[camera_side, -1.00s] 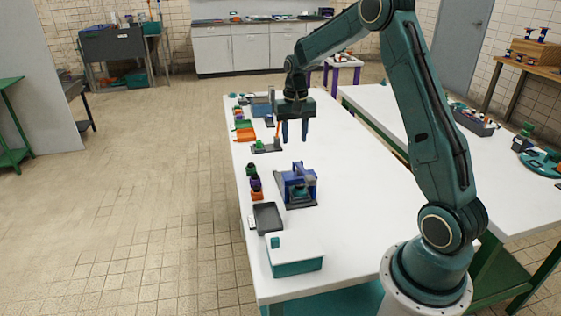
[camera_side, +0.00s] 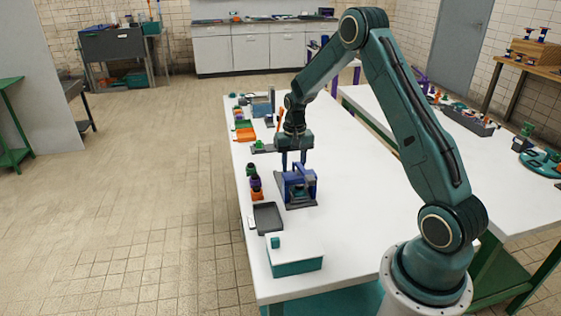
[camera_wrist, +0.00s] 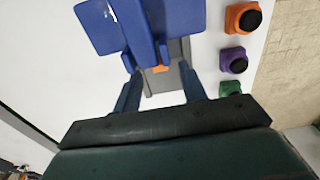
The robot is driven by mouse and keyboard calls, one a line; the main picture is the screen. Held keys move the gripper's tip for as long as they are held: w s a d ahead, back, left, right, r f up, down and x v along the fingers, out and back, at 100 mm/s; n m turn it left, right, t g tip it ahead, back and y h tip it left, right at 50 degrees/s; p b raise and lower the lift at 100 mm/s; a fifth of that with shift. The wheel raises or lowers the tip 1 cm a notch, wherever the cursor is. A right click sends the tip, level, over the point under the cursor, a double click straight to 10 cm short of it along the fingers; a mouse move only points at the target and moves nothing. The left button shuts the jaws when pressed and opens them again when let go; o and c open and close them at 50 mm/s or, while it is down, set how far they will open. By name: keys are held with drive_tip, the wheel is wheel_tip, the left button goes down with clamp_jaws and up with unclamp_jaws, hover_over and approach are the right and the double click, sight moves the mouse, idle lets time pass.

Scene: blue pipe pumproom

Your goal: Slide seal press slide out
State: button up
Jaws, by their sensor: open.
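The seal press is a blue frame (camera_side: 297,183) on a dark grey base, standing on the white table. In the wrist view its blue top (camera_wrist: 145,25) fills the upper middle. A grey slide (camera_wrist: 168,68) with an orange piece (camera_wrist: 160,69) on it shows below the blue frame; part of it is hidden under the frame. My gripper (camera_side: 293,163) is just above and behind the press in the side view. In the wrist view its two blue fingers are spread apart, with the grey slide's end between and beyond them. Nothing is between the fingertips; I cannot tell their exact height.
Orange, purple and green blocks with black tops (camera_wrist: 237,66) stand in a row beside the press. A dark tray (camera_side: 268,217) and a white-and-teal box (camera_side: 294,256) are nearer the camera. The table right of the press is clear.

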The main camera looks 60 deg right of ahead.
drive_tip(key=shift+f, duration=1.75)
clamp_jaws()
